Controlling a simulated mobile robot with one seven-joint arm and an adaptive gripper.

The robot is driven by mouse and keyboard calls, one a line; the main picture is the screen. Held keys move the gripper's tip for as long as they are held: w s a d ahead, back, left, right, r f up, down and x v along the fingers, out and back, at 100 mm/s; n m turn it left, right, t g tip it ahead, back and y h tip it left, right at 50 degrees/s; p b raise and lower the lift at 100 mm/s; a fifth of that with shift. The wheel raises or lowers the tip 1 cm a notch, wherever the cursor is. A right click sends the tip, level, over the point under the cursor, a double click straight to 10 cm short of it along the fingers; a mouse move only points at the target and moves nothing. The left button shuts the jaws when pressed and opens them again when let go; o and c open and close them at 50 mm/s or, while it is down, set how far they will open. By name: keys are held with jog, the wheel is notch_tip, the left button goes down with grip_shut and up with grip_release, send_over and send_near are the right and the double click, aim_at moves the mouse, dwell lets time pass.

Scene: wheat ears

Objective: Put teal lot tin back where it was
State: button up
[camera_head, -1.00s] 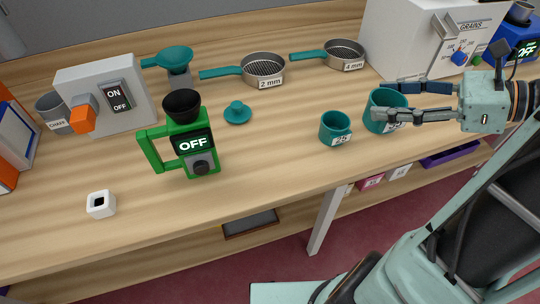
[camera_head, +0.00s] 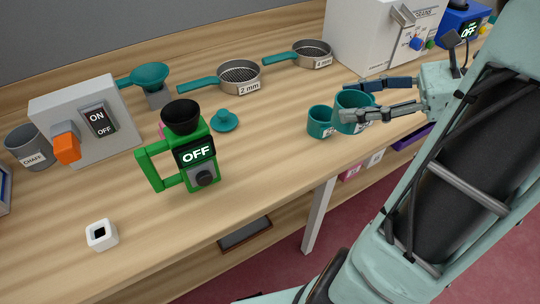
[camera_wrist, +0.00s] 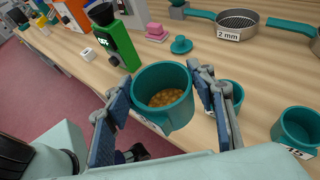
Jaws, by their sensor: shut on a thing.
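My gripper (camera_head: 349,101) is shut on a teal lot tin (camera_head: 352,98), one finger on each side of its wall. In the wrist view the held tin (camera_wrist: 162,112) is upright and has yellow-brown grains inside. A second teal tin (camera_head: 320,121) with a pale label stands on the bench just left of the held one; in the wrist view it is partly hidden behind a finger. A third teal tin (camera_wrist: 298,130) stands at the right of the wrist view. I cannot tell how high the held tin is above the bench.
A green meter (camera_head: 190,160) reading OFF stands left, with a teal lid-like piece (camera_head: 225,120) beside it. Two sieves (camera_head: 238,76) (camera_head: 312,54) and a white grains machine (camera_head: 375,35) stand behind. A small white block (camera_head: 101,235) sits front left. Bare bench lies between meter and tins.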

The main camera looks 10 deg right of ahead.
jog(key=w+a+f+b, duration=0.1)
jog(key=w+a+f, duration=0.1)
jog(key=a+f, duration=0.2)
jog(key=w+a+f+b, duration=0.1)
jog(key=w+a+f, duration=0.1)
jog(key=a+f, duration=0.2)
jog(key=w+a+f+b, duration=0.1)
jog(key=w+a+f, duration=0.1)
jog(key=a+f, duration=0.2)
jog(key=shift+w+a+f, duration=0.1)
jog(key=shift+a+f, duration=0.1)
jog(key=shift+a, duration=0.15)
jog(key=shift+f, duration=0.3)
jog(key=shift+f, duration=0.1)
jog(key=o, duration=1.3)
